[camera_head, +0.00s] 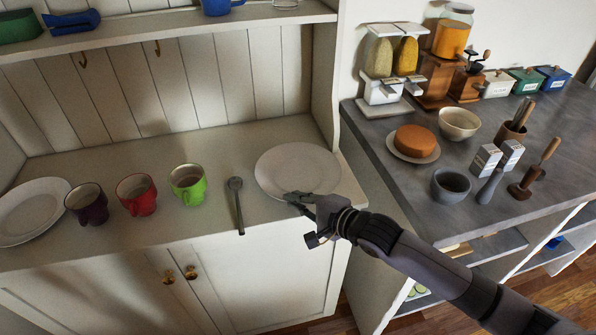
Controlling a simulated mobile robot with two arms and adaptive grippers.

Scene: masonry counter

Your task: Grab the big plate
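A large white round plate (296,168) lies flat on the right end of the cupboard counter. A second white plate (30,208) lies at the far left of the same counter. My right gripper (293,199) comes in from the lower right, with its dark fingertips at the front rim of the right-hand plate and overlapping it in view. The fingers are small and dark here, so I cannot tell whether they are open or closed on the rim. My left gripper is not in view.
A dark spoon (236,202) lies left of the right-hand plate, then green (187,186), red (136,196) and purple (86,204) mugs. A grey worktop (420,190) at right holds bowls, a cake and jars. A shelf (170,24) overhangs the counter's back.

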